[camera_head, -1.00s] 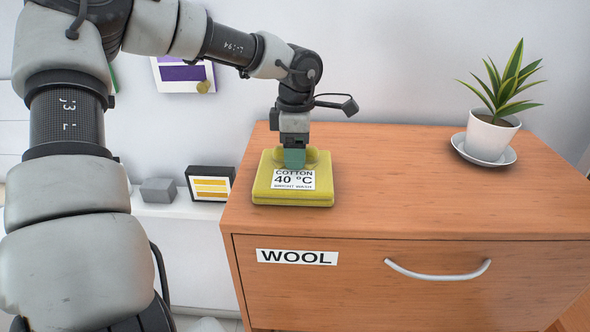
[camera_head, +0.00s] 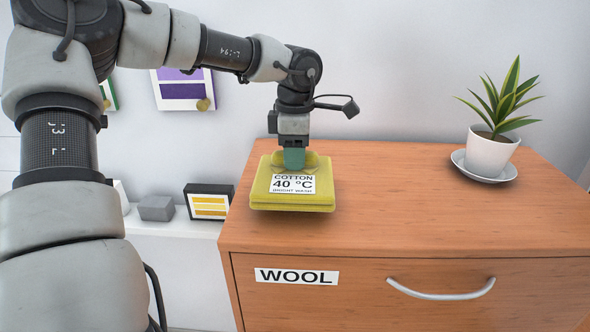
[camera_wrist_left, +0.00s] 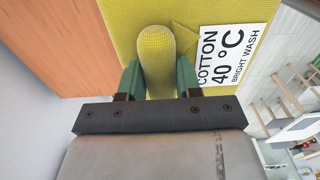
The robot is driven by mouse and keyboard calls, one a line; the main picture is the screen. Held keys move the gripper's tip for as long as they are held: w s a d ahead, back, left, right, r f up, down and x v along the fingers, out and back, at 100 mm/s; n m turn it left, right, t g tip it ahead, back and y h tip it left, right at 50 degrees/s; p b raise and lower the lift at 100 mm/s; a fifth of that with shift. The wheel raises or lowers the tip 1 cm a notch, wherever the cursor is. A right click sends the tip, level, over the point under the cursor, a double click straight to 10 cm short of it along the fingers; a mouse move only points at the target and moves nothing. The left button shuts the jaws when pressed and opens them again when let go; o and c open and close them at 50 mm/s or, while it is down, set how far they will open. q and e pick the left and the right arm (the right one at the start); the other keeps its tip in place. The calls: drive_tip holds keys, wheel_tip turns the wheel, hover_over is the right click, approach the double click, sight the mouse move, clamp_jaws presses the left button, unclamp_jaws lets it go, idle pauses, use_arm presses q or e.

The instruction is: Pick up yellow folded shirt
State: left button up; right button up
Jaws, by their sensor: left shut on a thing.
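The yellow folded shirt (camera_head: 263,190) is over the left part of the wooden dresser top, with a white label reading "COTTON 40 °C BRIGHT WASH". My left gripper (camera_head: 294,165) points down and is shut on a raised yellow bulge of the shirt. In the left wrist view the green fingers (camera_wrist_left: 160,80) press on both sides of that bulge, and the shirt (camera_wrist_left: 120,22) fills the top middle. The shirt looks slightly above the dresser top; its underside is hidden. My right gripper is not in view.
The wooden dresser (camera_head: 420,200) has a drawer with a "WOOL" label (camera_head: 296,276) and a metal handle (camera_head: 440,291). A potted plant (camera_head: 490,155) on a saucer stands at the right. A low white ledge at left holds a grey box (camera_head: 156,208) and a dark frame (camera_head: 209,202). The dresser's middle is clear.

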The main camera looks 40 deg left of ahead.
use_arm(q)
drive_tip(key=w+d+r+b, duration=0.2)
drive_tip(key=w+d+r, duration=0.1)
drive_tip(key=d+r, duration=0.5)
drive_tip(key=shift+d+r+b, duration=0.15)
drive_tip(key=shift+d+b, duration=0.25)
drive_tip(key=shift+d, duration=1.25)
